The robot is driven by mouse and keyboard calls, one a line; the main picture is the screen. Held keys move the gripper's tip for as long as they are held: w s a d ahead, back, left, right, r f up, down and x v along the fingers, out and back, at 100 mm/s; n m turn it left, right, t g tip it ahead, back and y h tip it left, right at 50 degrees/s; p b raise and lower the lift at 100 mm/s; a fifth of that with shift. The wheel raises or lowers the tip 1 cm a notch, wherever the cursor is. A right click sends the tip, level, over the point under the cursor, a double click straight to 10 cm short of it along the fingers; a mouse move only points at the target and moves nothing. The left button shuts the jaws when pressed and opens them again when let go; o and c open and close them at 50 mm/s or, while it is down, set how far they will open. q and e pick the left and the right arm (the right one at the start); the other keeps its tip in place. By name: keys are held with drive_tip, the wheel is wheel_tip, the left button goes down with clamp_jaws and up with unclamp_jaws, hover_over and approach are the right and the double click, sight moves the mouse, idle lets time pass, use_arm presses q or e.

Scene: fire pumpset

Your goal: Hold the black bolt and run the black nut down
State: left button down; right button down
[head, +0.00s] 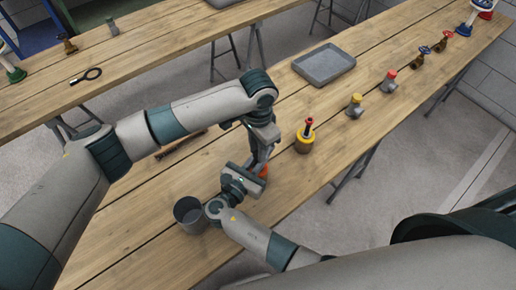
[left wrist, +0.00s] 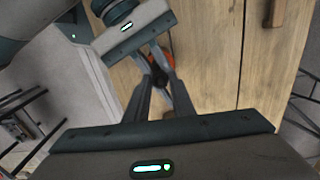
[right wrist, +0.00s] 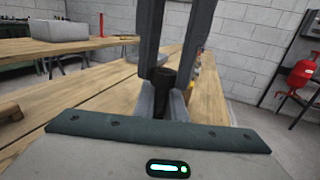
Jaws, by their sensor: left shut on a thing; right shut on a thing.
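My left gripper (head: 262,158) reaches down from above over the near table. My right gripper (head: 256,178) comes in low from the front, and the two meet. In the right wrist view, the right fingers (right wrist: 165,98) are shut on a dark upright piece, apparently the black bolt (right wrist: 160,97). Its wider dark top, apparently the black nut (right wrist: 163,76), is between the tips of the left gripper, which come down from above. In the left wrist view, the left fingers (left wrist: 157,62) close on a small dark piece. Fingers hide most of both parts; thread engagement cannot be told.
An orange thing (head: 264,171) is partly hidden behind the grippers. A grey cup (head: 190,214) stands close by at the left. A yellow pot with a red-topped tool (head: 305,140) stands to the right. A grey tray (head: 323,66) and several fittings are farther along.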

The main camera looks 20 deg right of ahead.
use_arm(q)
drive_tip(key=m, duration=1.3)
drive_tip(key=c, duration=1.5)
unclamp_jaws()
drive_tip(key=shift+r, duration=0.1)
drive_tip(key=shift+r, duration=2.1)
drive_tip(key=shift+r, duration=0.1)
drive_tip(key=shift+c, duration=0.4)
